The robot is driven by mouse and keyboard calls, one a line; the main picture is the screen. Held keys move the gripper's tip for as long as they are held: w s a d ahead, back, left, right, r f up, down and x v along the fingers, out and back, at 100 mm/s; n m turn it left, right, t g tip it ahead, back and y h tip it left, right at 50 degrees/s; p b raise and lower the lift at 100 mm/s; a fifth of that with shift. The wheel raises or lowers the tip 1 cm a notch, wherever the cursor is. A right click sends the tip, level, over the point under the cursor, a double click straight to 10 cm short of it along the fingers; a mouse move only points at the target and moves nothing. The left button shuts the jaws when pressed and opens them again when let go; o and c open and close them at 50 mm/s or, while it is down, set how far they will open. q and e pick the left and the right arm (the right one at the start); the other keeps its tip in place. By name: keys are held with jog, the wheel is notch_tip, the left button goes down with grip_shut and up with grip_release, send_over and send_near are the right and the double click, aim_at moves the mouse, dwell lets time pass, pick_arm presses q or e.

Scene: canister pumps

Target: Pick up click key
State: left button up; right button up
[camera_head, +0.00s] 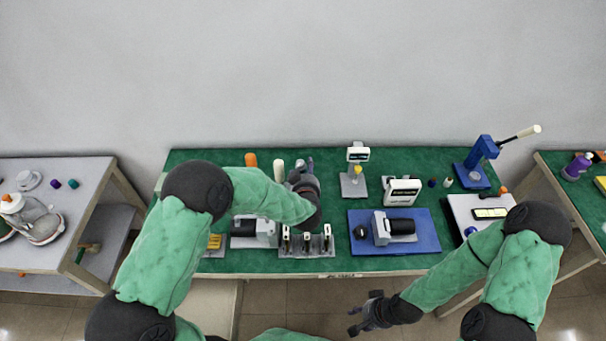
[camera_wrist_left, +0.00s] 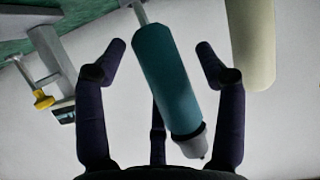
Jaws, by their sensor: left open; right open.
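A tool with a teal, rounded handle, a grey end cap and a thin metal shaft, which looks like the click key (camera_wrist_left: 165,75), fills the middle of the left wrist view. It slants between the spread dark fingers of my left gripper (camera_wrist_left: 160,60), with gaps on both sides. In the head view my left gripper (camera_head: 303,180) is over the back of the green table, at the row of upright handles, and hides much of that spot. My right gripper (camera_head: 366,313) is open and empty in front of the table's front edge.
A cream handle (camera_wrist_left: 250,40) stands close beside the left gripper; an orange handle (camera_head: 251,160) is farther left. A grey stand with a yellow part (camera_head: 356,176), a blue tray (camera_head: 424,240) and a blue press (camera_head: 480,160) are to the right. A grey rack (camera_head: 307,252) is at the front.

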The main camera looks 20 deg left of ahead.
pick_arm(q)
jog(key=shift+r, duration=0.1)
jog(key=c, duration=1.4)
